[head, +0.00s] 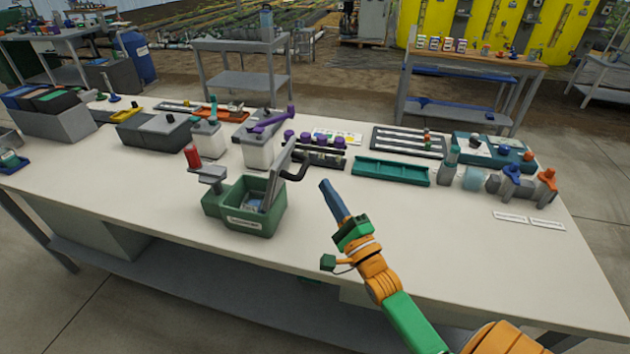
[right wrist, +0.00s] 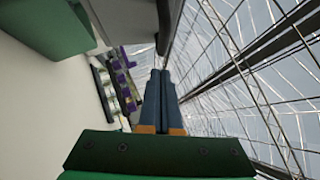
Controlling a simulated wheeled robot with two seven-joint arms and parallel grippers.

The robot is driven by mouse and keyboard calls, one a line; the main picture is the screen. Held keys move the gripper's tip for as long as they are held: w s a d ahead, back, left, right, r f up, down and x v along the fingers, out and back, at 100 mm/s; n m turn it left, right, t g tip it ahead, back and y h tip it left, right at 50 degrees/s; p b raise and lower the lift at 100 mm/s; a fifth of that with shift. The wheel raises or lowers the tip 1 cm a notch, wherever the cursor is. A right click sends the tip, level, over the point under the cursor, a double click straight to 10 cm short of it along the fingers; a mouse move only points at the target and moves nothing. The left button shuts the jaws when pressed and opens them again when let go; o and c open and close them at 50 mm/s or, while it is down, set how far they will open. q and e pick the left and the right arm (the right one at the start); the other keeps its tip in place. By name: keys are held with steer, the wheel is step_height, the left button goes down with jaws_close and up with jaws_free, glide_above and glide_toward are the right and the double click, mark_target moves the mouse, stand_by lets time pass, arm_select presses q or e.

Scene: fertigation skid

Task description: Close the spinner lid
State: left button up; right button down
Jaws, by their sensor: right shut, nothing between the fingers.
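The spinner is a green open-topped box (head: 240,221) with a label on its front, standing on the white bench. Its grey lid (head: 275,181) stands raised at the box's right side, with a dark handle (head: 297,171) sticking out to the right. In the right wrist view the green body (right wrist: 45,25) is at upper left, with the grey lid (right wrist: 125,18) and dark handle (right wrist: 165,25) beside it. My right gripper (head: 324,184) has its blue fingers together and empty, just right of the lid and handle, apart from them in the head view. It also shows in the right wrist view (right wrist: 160,73). My left gripper is out of view.
The bench's front right is mostly clear.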

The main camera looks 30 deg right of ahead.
mark_target(291, 178)
steer(key=shift+w+a+r+p, duration=0.3)
steer(key=shift+w+a+r, duration=0.55)
steer(key=shift+a, duration=0.2)
